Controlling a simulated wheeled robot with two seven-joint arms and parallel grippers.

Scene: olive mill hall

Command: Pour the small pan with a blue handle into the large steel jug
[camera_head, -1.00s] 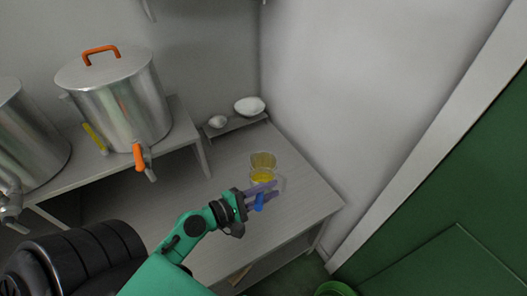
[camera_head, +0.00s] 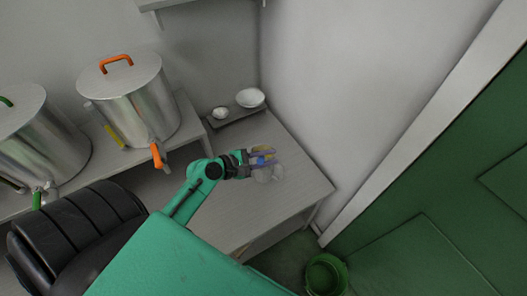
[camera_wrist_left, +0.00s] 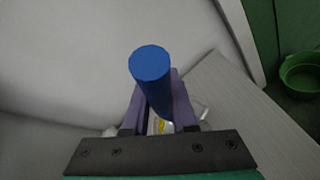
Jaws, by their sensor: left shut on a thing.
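My left gripper (camera_head: 262,160) is shut on a blue handle (camera_wrist_left: 151,66), at the right end of the worktable. In the wrist view the handle stands up between the purple fingers and hides most of what lies beyond. A pale, shiny round vessel (camera_head: 267,174) shows just below the fingers in the head view. Something yellow (camera_head: 263,149) shows just behind them. Part of a shiny rim with yellow also shows past the handle in the wrist view (camera_wrist_left: 163,126). I cannot tell clearly which part is pan and which is jug. My right gripper is not in view.
Two large steel vats with taps, one with an orange handle (camera_head: 138,105), one at far left (camera_head: 38,140), stand on a raised shelf. A green bucket (camera_head: 325,274) stands on the floor. The table's front (camera_head: 235,215) is clear.

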